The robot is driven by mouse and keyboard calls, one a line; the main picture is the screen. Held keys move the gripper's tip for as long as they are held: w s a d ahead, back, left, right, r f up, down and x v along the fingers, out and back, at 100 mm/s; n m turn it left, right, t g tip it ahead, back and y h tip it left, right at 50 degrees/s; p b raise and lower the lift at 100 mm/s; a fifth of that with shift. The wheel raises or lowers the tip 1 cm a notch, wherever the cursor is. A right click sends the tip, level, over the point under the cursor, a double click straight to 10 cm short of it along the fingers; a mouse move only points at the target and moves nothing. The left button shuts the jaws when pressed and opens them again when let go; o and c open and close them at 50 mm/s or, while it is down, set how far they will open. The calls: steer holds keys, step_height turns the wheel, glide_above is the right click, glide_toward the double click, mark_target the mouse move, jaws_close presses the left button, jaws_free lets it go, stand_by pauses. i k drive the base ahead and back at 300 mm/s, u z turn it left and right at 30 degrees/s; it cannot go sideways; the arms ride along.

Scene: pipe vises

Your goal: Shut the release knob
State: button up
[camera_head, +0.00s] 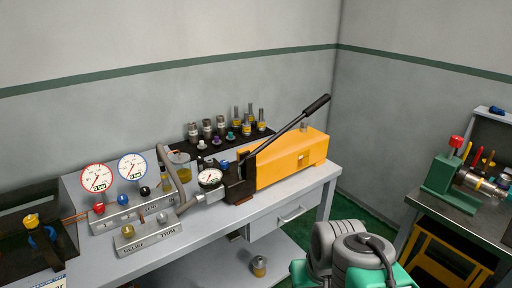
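A yellow hand pump (290,160) with a black front block (238,187) and a long black lever (285,129) stands on the grey bench. The lever slants up to the right. A small blue part (224,164) shows beside the front block. I cannot tell whether it is the release knob, or whether the knob is open or shut. A round gauge (210,178) sits left of the block. My gripper is not in view; only grey and green links of my arm show at the bottom right.
Left of the pump are a manifold with red (98,208), blue (123,199) and black (145,191) knobs, two dial gauges and a lower block (150,240). Several fittings stand on a black mat behind. A second bench (470,222) with a vise is at right.

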mark_target(223, 164)
steer(key=u, duration=0.15)
steer(key=i, duration=0.75)
steer(key=u, duration=0.6)
